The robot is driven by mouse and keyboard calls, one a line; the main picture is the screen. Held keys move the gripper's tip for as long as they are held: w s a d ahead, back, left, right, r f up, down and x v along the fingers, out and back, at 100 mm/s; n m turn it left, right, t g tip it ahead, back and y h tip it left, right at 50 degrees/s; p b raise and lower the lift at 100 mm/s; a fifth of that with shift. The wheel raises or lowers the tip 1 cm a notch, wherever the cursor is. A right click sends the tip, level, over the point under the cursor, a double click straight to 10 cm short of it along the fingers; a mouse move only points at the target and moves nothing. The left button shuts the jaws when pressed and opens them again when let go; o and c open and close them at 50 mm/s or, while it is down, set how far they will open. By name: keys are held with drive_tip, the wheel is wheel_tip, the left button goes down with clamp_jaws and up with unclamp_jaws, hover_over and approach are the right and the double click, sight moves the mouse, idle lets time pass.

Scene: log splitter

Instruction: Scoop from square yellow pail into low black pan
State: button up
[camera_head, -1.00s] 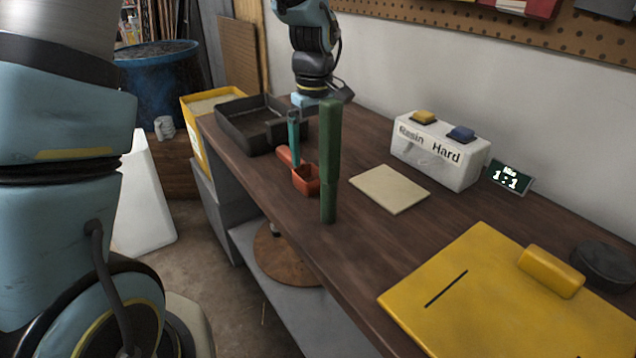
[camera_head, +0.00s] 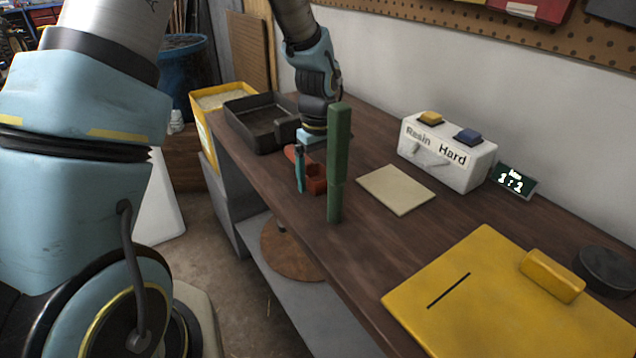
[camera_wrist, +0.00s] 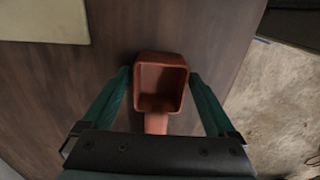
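The orange-red scoop (camera_head: 316,179) lies on the bench near its front edge. In the wrist view the scoop (camera_wrist: 160,88) is upright, and its bowl looks empty. My gripper (camera_wrist: 160,76) is open, with one teal finger on each side of the scoop and the handle running back between them. In the head view one finger shows beside the scoop; the other is hidden. The square yellow pail (camera_head: 196,116) stands at the bench's far left end with pale material in it. The low black pan (camera_head: 250,136) sits on the bench beside the pail and looks empty.
A tall green post (camera_head: 338,165) stands close to the scoop. A pale square mat (camera_head: 396,190), a white two-button box (camera_head: 447,165), a small display (camera_head: 513,181) and a yellow plate (camera_head: 480,300) lie to the right. A blue barrel (camera_head: 178,75) stands behind.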

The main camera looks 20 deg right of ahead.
clamp_jaws()
idle(0.5)
drive_tip(key=shift+r, duration=0.1)
